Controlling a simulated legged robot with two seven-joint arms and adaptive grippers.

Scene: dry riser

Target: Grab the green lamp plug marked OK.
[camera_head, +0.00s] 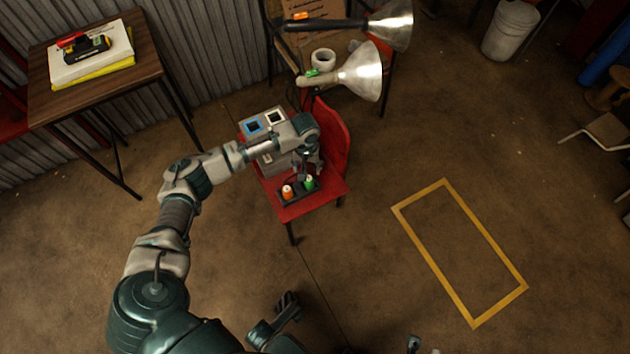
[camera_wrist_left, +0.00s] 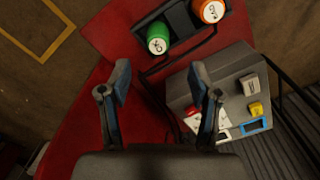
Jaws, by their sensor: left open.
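The green plug (camera_head: 309,183) stands in a dark holder (camera_head: 298,197) on the red chair seat, right of an orange plug (camera_head: 287,191). In the left wrist view the green plug (camera_wrist_left: 158,40) shows "OK" on its pale end; the orange plug (camera_wrist_left: 210,10) bears a label that looks like "BAD". My left gripper (camera_head: 312,165) is over the seat, just behind the plugs. In the left wrist view its open, empty fingers (camera_wrist_left: 160,82) have the green plug beyond their tips, apart from them.
A grey box (camera_wrist_left: 225,90) with buttons and framed sockets sits on the red seat (camera_wrist_left: 85,115), close to the left gripper's finger. The chair back (camera_head: 333,140) rises at right. Clamp lamps (camera_head: 362,72) hang behind. A wooden table (camera_head: 60,95) stands left. Floor by the yellow rectangle (camera_head: 418,240) is clear.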

